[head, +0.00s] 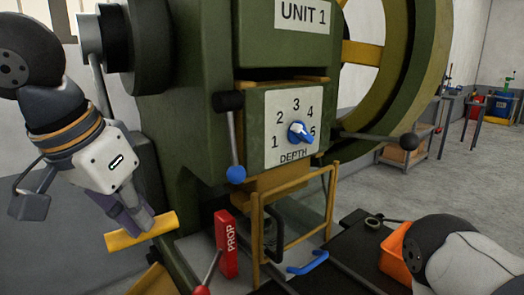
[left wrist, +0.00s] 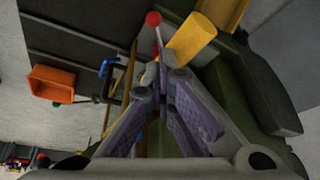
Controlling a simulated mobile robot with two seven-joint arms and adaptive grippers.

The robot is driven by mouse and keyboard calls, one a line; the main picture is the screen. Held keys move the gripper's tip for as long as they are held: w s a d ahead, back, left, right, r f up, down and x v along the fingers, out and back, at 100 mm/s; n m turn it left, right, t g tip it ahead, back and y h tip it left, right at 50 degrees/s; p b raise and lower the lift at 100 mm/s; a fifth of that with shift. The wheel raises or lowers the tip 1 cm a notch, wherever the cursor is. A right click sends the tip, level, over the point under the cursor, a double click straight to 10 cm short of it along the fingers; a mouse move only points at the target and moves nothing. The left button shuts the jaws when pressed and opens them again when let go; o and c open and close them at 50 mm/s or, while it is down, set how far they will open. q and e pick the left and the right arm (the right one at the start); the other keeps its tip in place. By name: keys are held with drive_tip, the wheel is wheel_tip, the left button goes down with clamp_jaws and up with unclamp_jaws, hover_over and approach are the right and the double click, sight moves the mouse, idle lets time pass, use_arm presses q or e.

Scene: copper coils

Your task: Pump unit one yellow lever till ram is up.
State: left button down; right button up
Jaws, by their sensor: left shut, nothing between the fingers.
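Unit 1 is a green press with a UNIT 1 sign (head: 303,16). A yellow lever (head: 142,232), a short thick bar, sticks out low at its left side; it also shows in the left wrist view (left wrist: 193,40). My left gripper (head: 147,223) points down at the lever, its tips at or very near the bar. In the left wrist view, the fingers (left wrist: 163,72) are shut and empty, with the lever just past the tips. I cannot tell if they touch it. A yellow-brown block under the depth panel (head: 275,185) may be the ram. My right gripper is out of view.
A red PROP block (head: 227,245) and a red-knobbed rod (head: 202,290) stand close right of the lever. A blue-knobbed lever (head: 236,174), a depth dial (head: 298,132) and a yellow guard frame (head: 297,243) are on the front. An orange bin (head: 397,255) is at lower right.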

use_arm(q)
drive_tip(key=s+d+r, duration=0.2)
drive_tip(key=s+r, duration=0.1)
drive_tip(key=r, duration=0.3)
drive_tip(key=s+d+r+p, duration=0.1)
drive_tip(key=s+d+r, duration=0.1)
drive_tip(key=r, duration=0.5)
drive_tip(key=shift+s+r, duration=0.15)
drive_tip(key=shift+s, duration=0.3)
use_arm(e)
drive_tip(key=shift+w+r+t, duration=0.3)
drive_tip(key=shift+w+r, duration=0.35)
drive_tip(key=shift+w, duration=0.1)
use_arm(q)
drive_tip(key=shift+f, duration=0.65)
drive_tip(key=shift+w+a+f, duration=0.2)
drive_tip(key=shift+w+f, duration=0.1)
drive_tip(key=shift+f, duration=0.6)
drive_tip(key=shift+w+a+f, duration=0.25)
drive_tip(key=shift+w+f, duration=0.05)
drive_tip(key=shift+f, duration=0.55)
drive_tip(key=shift+w+a+f, duration=0.2)
drive_tip(key=shift+w+f, duration=0.1)
drive_tip(key=shift+f, duration=0.6)
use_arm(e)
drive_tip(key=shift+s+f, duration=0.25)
